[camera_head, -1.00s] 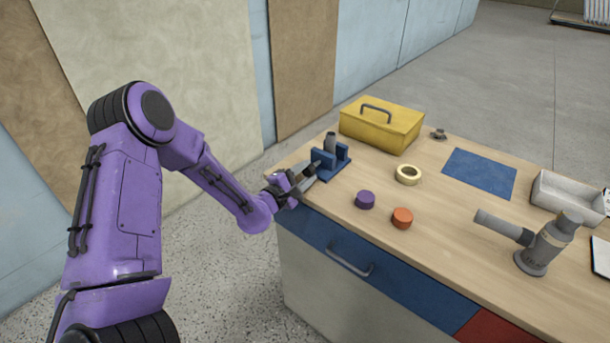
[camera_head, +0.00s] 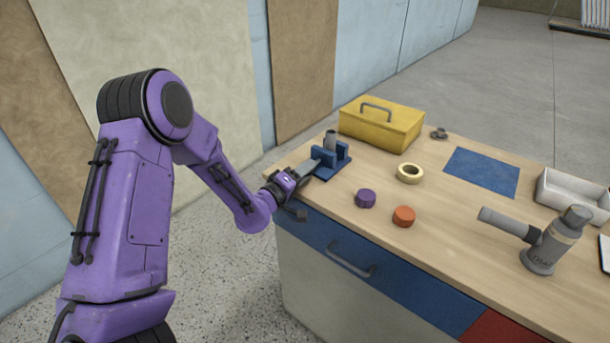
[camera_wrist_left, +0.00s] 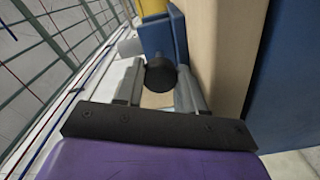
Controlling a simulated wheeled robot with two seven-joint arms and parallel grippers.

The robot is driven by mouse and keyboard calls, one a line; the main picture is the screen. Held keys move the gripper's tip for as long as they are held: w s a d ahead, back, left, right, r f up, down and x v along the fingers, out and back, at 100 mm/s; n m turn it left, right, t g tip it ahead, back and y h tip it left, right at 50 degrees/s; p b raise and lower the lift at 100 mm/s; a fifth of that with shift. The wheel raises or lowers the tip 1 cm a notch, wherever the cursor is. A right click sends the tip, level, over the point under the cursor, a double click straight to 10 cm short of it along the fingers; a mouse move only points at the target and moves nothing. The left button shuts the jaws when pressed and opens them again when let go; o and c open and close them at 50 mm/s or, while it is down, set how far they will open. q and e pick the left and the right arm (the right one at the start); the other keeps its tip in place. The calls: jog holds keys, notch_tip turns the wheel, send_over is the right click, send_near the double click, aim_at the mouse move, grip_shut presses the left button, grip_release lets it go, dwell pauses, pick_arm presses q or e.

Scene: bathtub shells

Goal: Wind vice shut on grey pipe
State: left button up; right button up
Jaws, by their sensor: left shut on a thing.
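The blue vice (camera_head: 334,168) stands at the near left corner of the workbench. In the left wrist view the two grey fingers of my left gripper (camera_wrist_left: 160,78) are on either side of a round black knob (camera_wrist_left: 160,72), with the blue vice (camera_wrist_left: 157,37) just beyond. The gripper is shut on this knob. My right gripper is out of view.
A yellow toolbox (camera_head: 382,124) sits behind the vice. A tape roll (camera_head: 410,173), a purple disc (camera_head: 365,198) and an orange disc (camera_head: 403,216) lie to the right. A blue mat (camera_head: 482,172), a pale tray (camera_head: 570,197) and a grey tool (camera_head: 540,252) are farther right.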

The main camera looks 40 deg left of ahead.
pick_arm(q)
jog(key=m+b, duration=0.1)
jog(key=m, duration=0.3)
jog(key=shift+f, duration=0.1)
dwell(0.4)
jog(key=o, duration=1.1)
jog(key=shift+c, duration=0.2)
jog(key=shift+s+d, duration=0.1)
jog(key=shift+s, duration=0.05)
jog(key=shift+f, duration=0.1)
